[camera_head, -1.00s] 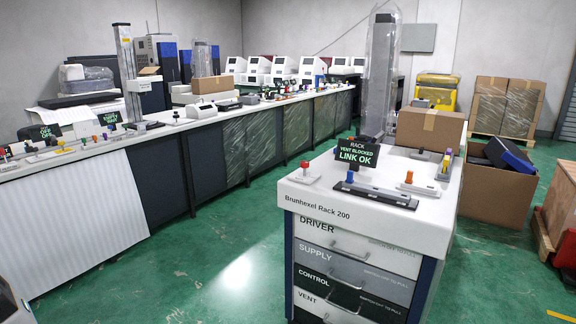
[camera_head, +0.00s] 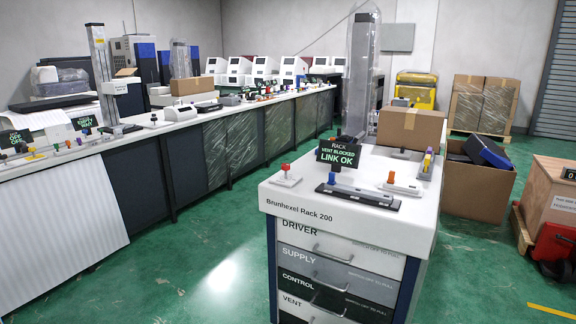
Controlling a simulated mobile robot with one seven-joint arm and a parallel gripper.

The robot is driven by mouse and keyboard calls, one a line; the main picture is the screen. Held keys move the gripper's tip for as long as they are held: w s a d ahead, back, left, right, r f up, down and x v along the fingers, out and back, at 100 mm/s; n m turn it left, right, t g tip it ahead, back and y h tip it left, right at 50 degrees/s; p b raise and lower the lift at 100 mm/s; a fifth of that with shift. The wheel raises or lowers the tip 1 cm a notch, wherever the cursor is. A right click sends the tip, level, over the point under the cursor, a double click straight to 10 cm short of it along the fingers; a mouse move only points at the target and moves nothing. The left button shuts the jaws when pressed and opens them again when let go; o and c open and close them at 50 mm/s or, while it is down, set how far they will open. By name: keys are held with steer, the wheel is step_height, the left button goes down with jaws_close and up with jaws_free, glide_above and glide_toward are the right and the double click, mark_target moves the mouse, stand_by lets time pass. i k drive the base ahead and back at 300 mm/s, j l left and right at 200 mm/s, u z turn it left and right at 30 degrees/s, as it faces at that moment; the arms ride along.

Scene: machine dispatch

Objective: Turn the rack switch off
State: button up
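The Brunhexel Rack 200 (camera_head: 318,212) stands at the centre right in the head view, with drawers labelled DRIVER, SUPPLY, CONTROL and VENT. On its white top are a red-knobbed control (camera_head: 285,176), a blue-knobbed control on a dark bar (camera_head: 358,195), and an orange-knobbed control on a white base (camera_head: 401,186). A black sign (camera_head: 339,154) behind them reads RACK, VENT BLOCKED, LINK OK. No label marks which control is the rack switch, and their exact settings are too small to tell. My gripper is not in view.
A cardboard box (camera_head: 410,127) sits on the rack's far end. A long bench (camera_head: 125,142) with several devices runs along the left. An open carton (camera_head: 477,190) and a wooden crate (camera_head: 553,196) stand to the right. Green floor is clear left of the rack.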

mark_target(286, 167)
steer(key=i+z, duration=0.15)
steer(key=i, duration=0.9)
steer(key=i+z, duration=0.2)
steer(key=i, duration=0.8)
